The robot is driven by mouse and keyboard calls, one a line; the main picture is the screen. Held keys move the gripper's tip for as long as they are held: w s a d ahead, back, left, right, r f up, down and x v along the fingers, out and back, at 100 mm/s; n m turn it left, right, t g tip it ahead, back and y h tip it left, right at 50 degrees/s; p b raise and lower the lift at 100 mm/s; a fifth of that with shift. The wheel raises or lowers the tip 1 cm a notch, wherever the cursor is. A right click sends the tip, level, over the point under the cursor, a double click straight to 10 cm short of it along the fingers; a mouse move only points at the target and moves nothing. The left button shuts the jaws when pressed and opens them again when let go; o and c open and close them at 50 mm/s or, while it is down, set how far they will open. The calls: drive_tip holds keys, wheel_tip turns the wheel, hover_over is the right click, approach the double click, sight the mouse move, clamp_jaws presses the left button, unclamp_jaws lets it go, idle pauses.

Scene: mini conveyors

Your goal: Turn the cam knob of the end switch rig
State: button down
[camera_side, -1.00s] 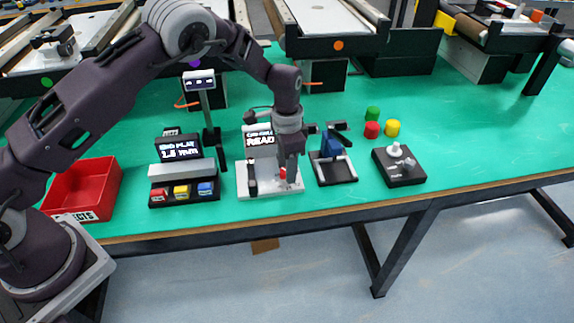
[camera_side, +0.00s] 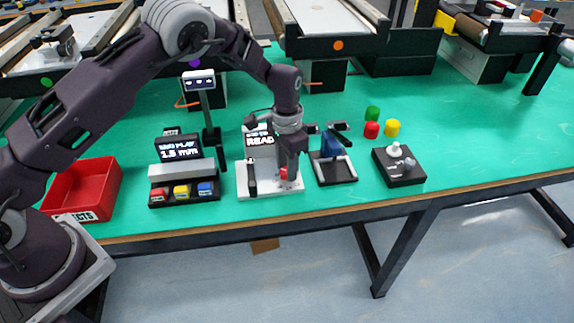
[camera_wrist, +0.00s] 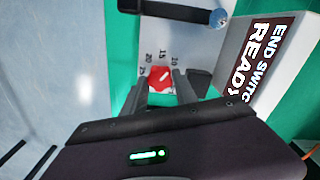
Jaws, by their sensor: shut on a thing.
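The end switch rig is a white plate (camera_side: 256,188) with an upright black sign (camera_side: 260,140) that reads READY. The wrist view shows the sign (camera_wrist: 262,55) with END SWITCH and READY. The red cam knob (camera_side: 284,174) is on the plate's right part, partly hidden by my gripper (camera_side: 288,172). In the wrist view the red knob (camera_wrist: 160,78) has a white pointer line and printed numbers 15, 20 and 25 around it. My gripper (camera_wrist: 160,88) points down with one finger on each side of the knob, shut on it.
Left of the rig is a black stand with red, yellow and blue blocks (camera_side: 181,191), then a red bin (camera_side: 85,187). To the right are a blue-black fixture (camera_side: 333,160), a black box with a white knob (camera_side: 399,168) and loose coloured cylinders (camera_side: 372,130).

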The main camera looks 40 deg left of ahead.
drive_tip(key=n, duration=1.1)
drive_tip(key=shift+n, duration=2.1)
drive_tip(key=c, duration=1.3)
unclamp_jaws()
drive_tip(key=shift+o, duration=0.2)
wheel_tip(320, 180, up, 7)
drive_tip(key=shift+r, duration=0.1)
